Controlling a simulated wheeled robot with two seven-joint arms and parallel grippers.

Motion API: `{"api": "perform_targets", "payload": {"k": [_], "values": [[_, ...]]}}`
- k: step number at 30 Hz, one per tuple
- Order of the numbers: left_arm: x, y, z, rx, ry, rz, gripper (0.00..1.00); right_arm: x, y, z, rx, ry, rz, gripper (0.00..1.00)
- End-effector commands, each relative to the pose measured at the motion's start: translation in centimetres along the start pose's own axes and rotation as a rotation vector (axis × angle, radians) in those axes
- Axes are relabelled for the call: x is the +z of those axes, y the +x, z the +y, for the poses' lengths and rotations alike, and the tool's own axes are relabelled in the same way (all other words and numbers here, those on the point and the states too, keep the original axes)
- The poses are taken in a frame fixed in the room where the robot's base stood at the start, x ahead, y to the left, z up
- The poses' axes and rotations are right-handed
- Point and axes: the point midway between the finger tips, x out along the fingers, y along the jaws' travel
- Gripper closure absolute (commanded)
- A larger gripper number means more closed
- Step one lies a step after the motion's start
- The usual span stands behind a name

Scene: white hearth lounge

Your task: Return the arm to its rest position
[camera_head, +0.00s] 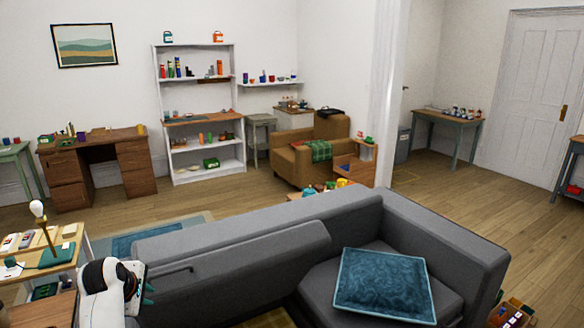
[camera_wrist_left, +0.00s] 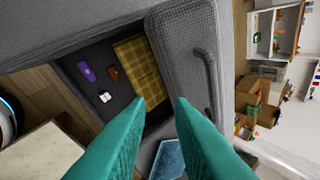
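My left gripper (camera_head: 148,288) is at the lower left of the head view, in front of the grey sofa. In the left wrist view its two teal fingers (camera_wrist_left: 161,103) are apart with nothing between them. The sofa's grey seat panel (camera_head: 235,270) stands raised and tilted, with a bar handle (camera_wrist_left: 207,78) on it. The handle is close to my fingers but not held. The wrist view shows an open storage space (camera_wrist_left: 84,50) beneath, holding a yellow checked blanket (camera_wrist_left: 143,68), a purple item (camera_wrist_left: 86,72), a brown item (camera_wrist_left: 112,73) and a small white item (camera_wrist_left: 105,96). My right gripper is out of view.
A blue cushion (camera_head: 385,283) lies on the sofa's right seat. A side table with a lamp (camera_head: 38,210) and small items stands left of my gripper. A brown armchair (camera_head: 290,165), a shelf (camera_head: 205,165) and a desk (camera_head: 75,172) stand behind.

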Motion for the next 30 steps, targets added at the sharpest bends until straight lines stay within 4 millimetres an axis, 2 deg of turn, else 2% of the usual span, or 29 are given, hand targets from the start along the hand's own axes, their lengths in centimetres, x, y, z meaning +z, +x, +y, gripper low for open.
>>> {"api": "perform_targets", "payload": {"k": [1, 5, 9, 12, 15, 21, 30], "values": [[-0.2, 0.5, 3.4, 0.033, 0.126, -0.029, 0.79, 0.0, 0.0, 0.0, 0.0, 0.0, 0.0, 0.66], [-1.6, 0.4, 10.6, 0.1, 0.481, -0.062, 0.79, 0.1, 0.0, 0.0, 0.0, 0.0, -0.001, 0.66], [-3.9, -0.9, 18.3, 0.171, 0.861, -0.042, 0.79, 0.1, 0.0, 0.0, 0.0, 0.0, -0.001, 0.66], [-5.8, -2.6, 23.4, 0.209, 1.113, 0.004, 0.79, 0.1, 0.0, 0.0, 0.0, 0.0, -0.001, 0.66], [-7.4, -4.3, 27.2, 0.227, 1.303, 0.057, 0.79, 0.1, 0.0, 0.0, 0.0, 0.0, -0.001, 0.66], [-9.6, -7.4, 32.1, 0.235, 1.555, 0.149, 0.79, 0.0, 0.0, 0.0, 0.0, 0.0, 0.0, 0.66], [-11.9, -11.8, 37.1, 0.214, 1.813, 0.276, 0.79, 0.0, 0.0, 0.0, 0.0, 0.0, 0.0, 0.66]]}}
